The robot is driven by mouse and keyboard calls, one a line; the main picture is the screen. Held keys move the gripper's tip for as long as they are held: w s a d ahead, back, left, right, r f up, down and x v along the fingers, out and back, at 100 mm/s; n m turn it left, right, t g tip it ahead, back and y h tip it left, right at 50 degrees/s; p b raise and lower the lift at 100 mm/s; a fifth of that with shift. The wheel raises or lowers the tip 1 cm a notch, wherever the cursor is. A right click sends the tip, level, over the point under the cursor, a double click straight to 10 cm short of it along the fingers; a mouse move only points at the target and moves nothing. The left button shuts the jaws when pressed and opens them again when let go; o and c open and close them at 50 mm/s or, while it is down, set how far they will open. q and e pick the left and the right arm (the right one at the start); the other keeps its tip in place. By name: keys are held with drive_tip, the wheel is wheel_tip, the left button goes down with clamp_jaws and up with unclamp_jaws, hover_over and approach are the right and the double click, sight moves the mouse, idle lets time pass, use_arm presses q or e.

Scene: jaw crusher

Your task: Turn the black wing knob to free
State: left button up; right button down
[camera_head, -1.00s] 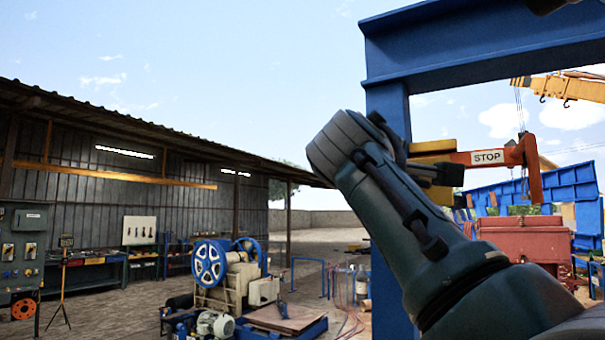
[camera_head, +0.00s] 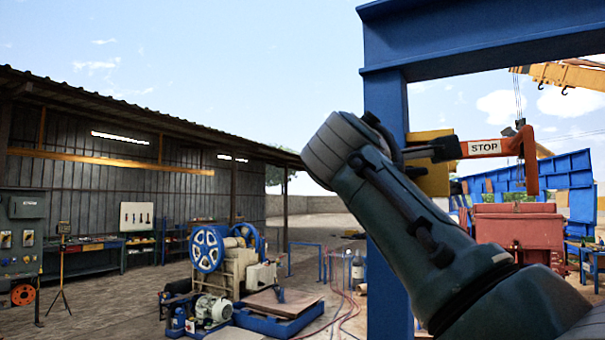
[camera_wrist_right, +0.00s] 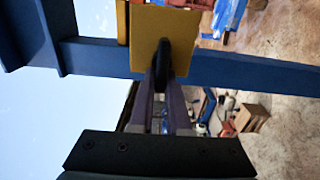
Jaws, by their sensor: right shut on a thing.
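The black wing knob (camera_wrist_right: 162,56) stands out from a yellow box (camera_wrist_right: 150,28) in the right wrist view. It looks like a narrow upright black shape. My right gripper (camera_wrist_right: 163,80) is shut on the knob, its two fingers close together around the near part. The fingertips hide some of the knob, so its exact angle is hard to tell. In the head view the yellow box (camera_head: 430,183) is partly behind my right arm, on the blue post. An orange arm with a white STOP label (camera_head: 486,147) reaches right from there. My left gripper is not in view.
A blue steel frame (camera_head: 480,45) rises around the yellow box, its post (camera_head: 385,100) right beside my arm. A machine with blue flywheels (camera_head: 208,249) stands lower left, before an open shed. A red container (camera_head: 515,228) is at the right.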

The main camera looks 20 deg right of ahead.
drive_tip(key=shift+f, duration=0.1)
drive_tip(key=c, duration=0.9)
unclamp_jaws()
drive_tip(key=b+v, duration=0.8)
drive_tip(key=v, duration=0.2)
drive_tip(key=shift+d, duration=0.1)
